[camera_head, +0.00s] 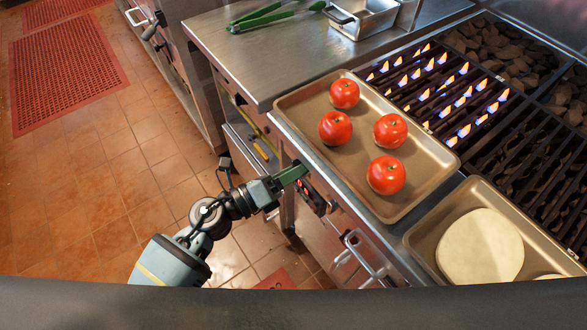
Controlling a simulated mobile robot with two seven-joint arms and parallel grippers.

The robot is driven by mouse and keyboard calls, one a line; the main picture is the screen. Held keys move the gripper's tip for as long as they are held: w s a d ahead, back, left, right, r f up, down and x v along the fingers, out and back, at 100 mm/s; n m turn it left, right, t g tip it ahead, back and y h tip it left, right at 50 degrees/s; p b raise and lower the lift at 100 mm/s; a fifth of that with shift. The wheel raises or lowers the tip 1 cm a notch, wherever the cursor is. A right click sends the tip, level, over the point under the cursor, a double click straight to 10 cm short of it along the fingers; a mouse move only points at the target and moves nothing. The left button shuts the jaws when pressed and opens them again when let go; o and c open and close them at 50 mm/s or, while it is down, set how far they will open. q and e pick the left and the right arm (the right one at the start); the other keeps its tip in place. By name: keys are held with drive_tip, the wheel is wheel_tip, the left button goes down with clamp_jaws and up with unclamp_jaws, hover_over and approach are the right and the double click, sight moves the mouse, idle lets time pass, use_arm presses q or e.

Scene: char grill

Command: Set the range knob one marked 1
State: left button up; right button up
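My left gripper (294,174) reaches in from the lower left, with green fingers at the front face of the grill, just below the tray's left edge. I cannot tell whether the fingers are apart or closed, or whether they touch a knob. A dark control part with small red spots (311,196) shows on the grill front (335,225), just right of and below the fingers. No knob marking is readable, and the range knob marked 1 cannot be made out; the gripper may hide it. My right gripper is not in view.
A tray (405,207) with several tomatoes sits on the grill's front edge. Another tray (421,238) holds pale rounds. Burners with flames (440,95) lie behind. A handle (362,252) juts from the front below. Green tongs (262,17) and a metal pan (362,20) are on the counter.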

use_arm(q)
drive_tip(key=shift+s+a, duration=0.1)
drive_tip(key=b+v, duration=0.1)
drive_tip(key=v, duration=0.6)
drive_tip(key=shift+a, duration=0.25)
drive_tip(key=shift+s, duration=0.15)
idle(0.4)
